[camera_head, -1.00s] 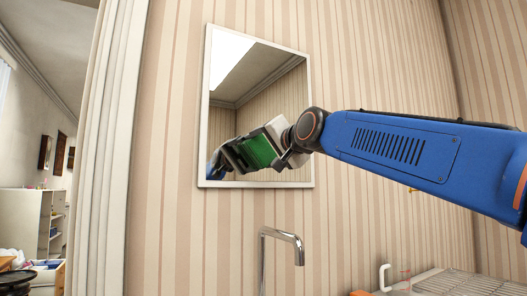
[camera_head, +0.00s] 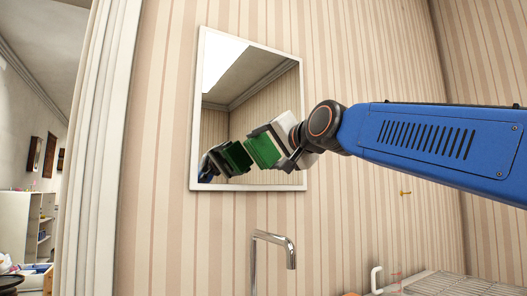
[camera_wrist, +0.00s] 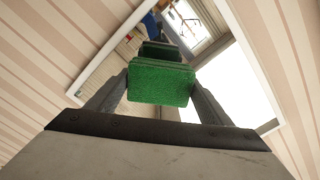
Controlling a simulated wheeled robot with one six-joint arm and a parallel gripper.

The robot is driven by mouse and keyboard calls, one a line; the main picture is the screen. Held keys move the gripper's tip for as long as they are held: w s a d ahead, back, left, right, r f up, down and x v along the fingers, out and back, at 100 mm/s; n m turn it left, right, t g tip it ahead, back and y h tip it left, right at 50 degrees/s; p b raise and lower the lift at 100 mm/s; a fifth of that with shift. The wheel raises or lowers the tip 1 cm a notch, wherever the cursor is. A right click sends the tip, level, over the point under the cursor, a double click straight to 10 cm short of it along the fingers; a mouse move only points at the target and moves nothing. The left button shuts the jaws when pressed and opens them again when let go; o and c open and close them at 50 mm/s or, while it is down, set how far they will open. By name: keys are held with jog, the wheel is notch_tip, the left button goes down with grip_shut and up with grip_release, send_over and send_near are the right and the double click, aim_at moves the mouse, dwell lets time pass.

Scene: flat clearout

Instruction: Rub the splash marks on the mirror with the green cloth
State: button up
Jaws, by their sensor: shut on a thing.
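The mirror (camera_head: 228,65) has a white frame and hangs tilted in the picture on the striped wall. My gripper (camera_head: 275,145) is shut on the green cloth (camera_head: 263,150) in front of the mirror's lower right part. The cloth is a thick green pad, and its reflection shows just left of it. In the wrist view the cloth (camera_wrist: 160,85) sits between the two fingers, with the mirror (camera_wrist: 240,80) behind it. A small gap seems to lie between cloth and reflection, so the cloth looks close to the glass but apart. I cannot make out splash marks.
A chrome tap (camera_head: 272,238) stands below the mirror. A wire rack (camera_head: 450,285) is at the lower right, and a small yellow hook (camera_head: 405,193) is on the wall. The wall around the mirror is otherwise clear.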

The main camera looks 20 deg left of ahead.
jog(key=shift+v, duration=1.5)
